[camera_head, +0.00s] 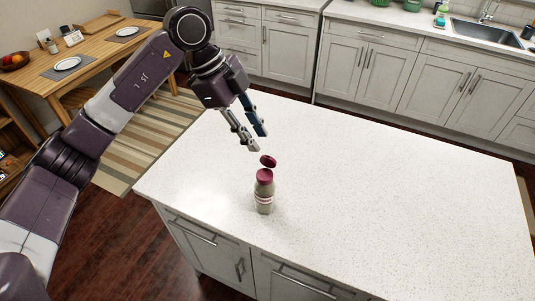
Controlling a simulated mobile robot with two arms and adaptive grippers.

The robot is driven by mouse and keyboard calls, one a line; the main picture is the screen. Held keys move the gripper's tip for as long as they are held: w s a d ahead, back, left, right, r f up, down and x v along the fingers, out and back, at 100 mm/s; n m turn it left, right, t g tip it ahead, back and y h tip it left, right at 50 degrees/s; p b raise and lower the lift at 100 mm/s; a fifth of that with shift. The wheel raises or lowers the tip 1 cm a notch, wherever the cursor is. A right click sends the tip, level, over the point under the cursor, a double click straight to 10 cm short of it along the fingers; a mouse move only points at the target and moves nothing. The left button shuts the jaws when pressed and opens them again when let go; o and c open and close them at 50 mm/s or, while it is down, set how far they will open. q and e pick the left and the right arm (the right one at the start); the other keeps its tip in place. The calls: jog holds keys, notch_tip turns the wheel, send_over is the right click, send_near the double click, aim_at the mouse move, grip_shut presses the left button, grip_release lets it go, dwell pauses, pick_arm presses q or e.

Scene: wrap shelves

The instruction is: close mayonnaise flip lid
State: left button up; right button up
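The mayonnaise bottle (264,196) stands upright on the white island counter near its front edge. It has a pale body, a label with a red band and a dark red cap. Its dark red flip lid (268,161) is raised above the cap, so it is open. My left gripper (257,142) is just above and behind the lid in the picture, pointing down to the right. Its two fingers are apart with nothing between them. I cannot tell whether a fingertip touches the lid; a small gap shows. My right gripper is not in view.
The white island counter (400,210) is otherwise bare, with wide free room right of the bottle. Its front edge is close to the bottle. A wooden dining table (100,50) stands at the back left, and cabinets with a sink (485,35) at the back.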

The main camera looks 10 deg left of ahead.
aim_at(268, 156)
pick_arm(q)
jog(key=p+x, duration=0.2)
jog(key=x, duration=0.5)
jog(key=shift+p, duration=0.3)
jog(key=shift+d+f, duration=0.15)
jog(key=shift+f, duration=0.1)
grip_shut()
